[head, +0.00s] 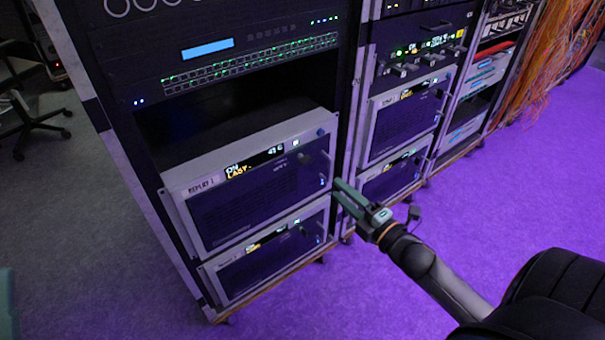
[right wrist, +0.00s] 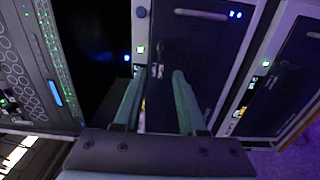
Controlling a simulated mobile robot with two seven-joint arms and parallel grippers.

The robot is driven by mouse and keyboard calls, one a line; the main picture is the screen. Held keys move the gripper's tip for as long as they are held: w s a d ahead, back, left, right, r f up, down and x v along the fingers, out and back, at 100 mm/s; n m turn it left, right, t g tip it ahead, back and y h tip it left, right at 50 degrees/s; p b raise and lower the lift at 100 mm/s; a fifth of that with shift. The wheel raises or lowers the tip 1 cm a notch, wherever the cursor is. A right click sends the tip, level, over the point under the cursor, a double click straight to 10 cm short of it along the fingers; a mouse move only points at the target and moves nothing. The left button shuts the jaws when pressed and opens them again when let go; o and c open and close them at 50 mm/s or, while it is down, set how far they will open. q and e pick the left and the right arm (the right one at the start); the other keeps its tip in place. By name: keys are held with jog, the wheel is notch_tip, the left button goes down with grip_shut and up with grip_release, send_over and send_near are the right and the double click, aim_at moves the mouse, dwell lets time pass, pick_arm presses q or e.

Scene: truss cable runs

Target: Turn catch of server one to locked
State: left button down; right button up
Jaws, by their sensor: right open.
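Server one (head: 245,205) looks to be the grey-framed unit labelled "REPLAY 1", standing out from the left rack with its small display lit. A small dark fitting (head: 304,158), probably its catch, sits near the right end of its front; its position is too small to read. My right gripper (head: 338,191) is open and empty beside the right edge of this server. In the right wrist view, its two green fingers (right wrist: 155,98) are spread before a dark panel, with a small fitting (right wrist: 157,70) between them. A green piece at the head view's left edge may be my left gripper.
Another server (head: 265,262) sits directly below server one. A second rack (head: 405,110) stands to the right, and orange cables (head: 555,50) hang farther right. The purple-lit floor (head: 500,190) in front is clear. An office chair (head: 35,120) stands at far left.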

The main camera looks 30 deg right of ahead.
aim_at(308, 163)
jog(key=w+b, duration=0.1)
jog(key=w, duration=0.3)
jog(key=w+b, duration=0.1)
jog(key=w, duration=0.3)
jog(key=w+a, duration=0.1)
jog(key=w, duration=0.3)
jog(key=shift+w+b, duration=0.1)
jog(key=shift+b, duration=0.3)
grip_shut()
